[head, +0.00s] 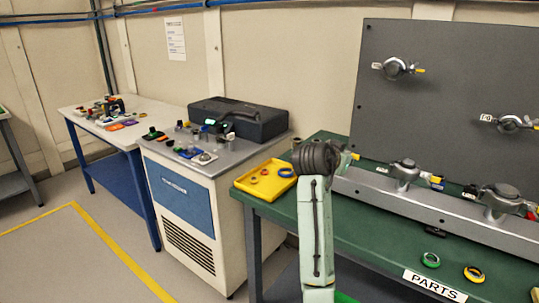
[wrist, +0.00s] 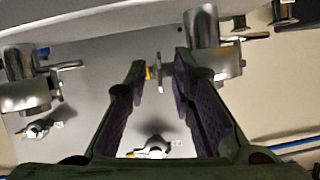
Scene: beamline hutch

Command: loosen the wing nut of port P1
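In the wrist view my gripper (wrist: 160,82) is open, its two dark green fingers with purple inner pads spread left and right. A small metal wing nut (wrist: 159,70) shows between the fingertips, with a yellow tag (wrist: 148,73) beside it. I cannot tell whether either finger touches it. A grey metal port clamp (wrist: 215,48) stands just right of it, partly behind the right finger. No port label is readable, so I cannot confirm which is P1. In the head view my arm hides the fingers; a yellow tag (head: 355,156) shows just beside its end.
Other clamps sit on the rail (head: 405,172), (head: 500,200) and on the upright grey panel (head: 450,75). A yellow tray (head: 240,184) with rings lies left on the green bench. Loose green (head: 431,260) and yellow (head: 474,274) rings lie near the PARTS label (head: 434,285).

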